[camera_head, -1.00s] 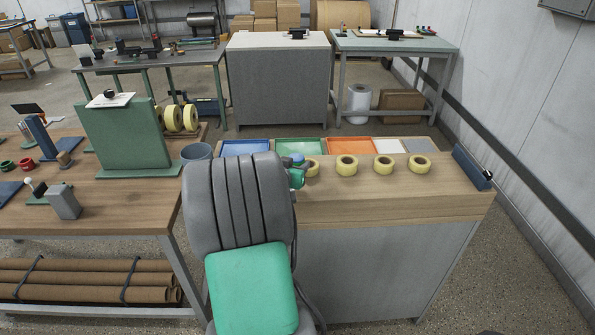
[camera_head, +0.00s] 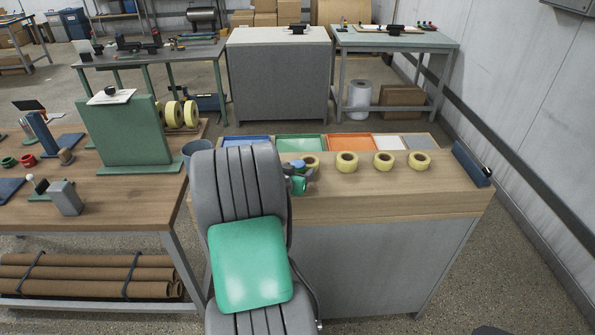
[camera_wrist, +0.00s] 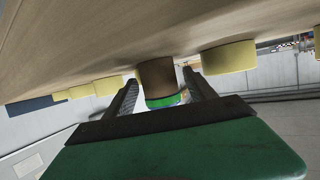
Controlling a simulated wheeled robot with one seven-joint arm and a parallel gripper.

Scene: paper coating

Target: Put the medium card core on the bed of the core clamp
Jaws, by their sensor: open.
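My gripper (camera_wrist: 159,78) is open in the wrist view, where the bench top appears above it. A brown card core (camera_wrist: 155,75) with a green band at its end shows between the two dark fingers, with a gap on both sides. I cannot tell how far it lies beyond the fingertips. In the head view my gripper (camera_head: 301,180) is small and partly hidden behind my grey arm, over the right bench's near left part, and the core is not clear. A grey block (camera_head: 66,198) beside a white-knobbed lever on the left bench may be the core clamp; I cannot be sure.
Several yellow tape rolls (camera_head: 347,162) stand in a row right of my gripper. Coloured trays (camera_head: 302,143) line the bench's back edge. A dark blue fixture (camera_head: 471,165) sits at its right end. A tall green panel (camera_head: 128,132) stands on the left bench. The right bench's front is clear.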

